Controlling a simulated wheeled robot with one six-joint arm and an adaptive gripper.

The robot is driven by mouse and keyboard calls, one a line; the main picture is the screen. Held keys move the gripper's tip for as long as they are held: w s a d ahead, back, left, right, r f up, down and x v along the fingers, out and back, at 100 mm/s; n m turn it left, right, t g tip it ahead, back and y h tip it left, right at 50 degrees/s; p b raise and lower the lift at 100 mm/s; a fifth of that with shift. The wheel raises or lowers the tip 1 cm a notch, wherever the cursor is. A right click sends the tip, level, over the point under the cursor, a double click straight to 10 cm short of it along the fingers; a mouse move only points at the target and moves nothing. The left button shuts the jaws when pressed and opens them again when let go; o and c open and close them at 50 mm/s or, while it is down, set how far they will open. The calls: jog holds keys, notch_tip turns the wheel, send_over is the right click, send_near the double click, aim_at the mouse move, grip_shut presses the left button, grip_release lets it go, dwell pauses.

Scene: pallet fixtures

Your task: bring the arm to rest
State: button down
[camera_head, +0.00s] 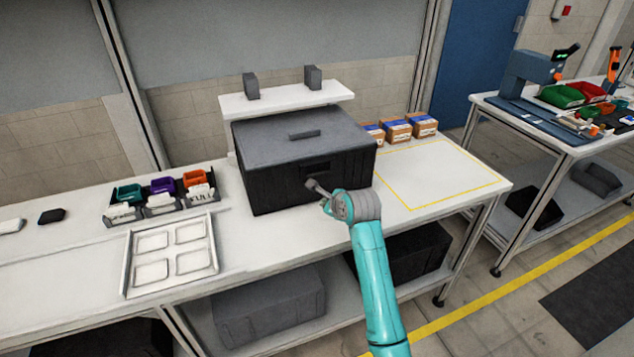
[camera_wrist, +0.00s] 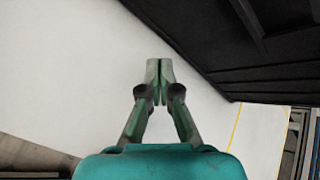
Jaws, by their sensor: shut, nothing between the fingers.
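My teal arm (camera_head: 375,275) reaches up from the lower right of the head view to the front of the workbench. My gripper (camera_head: 314,187) is at its end, just in front of the dark lidded box; the head view shows it small. In the wrist view my gripper (camera_wrist: 159,72) points over the white bench top, its two fingers together and nothing between them. The dark box (camera_head: 260,180) stands on the bench with its lid on; its dark side also fills the upper right of the wrist view (camera_wrist: 235,60). I cannot tell whether gripper and box touch.
A white tray (camera_head: 129,262) with four-sided recesses and a rack of coloured bins (camera_head: 162,203) stand left of the box. Small cartons (camera_head: 396,130) stand behind a clear yellow-outlined area (camera_head: 440,175) at right. A second table (camera_head: 555,145) holds tools.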

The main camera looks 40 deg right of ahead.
jog(key=shift+s+a, duration=0.15)
jog(key=shift+s, duration=0.4)
jog(key=shift+a, duration=0.1)
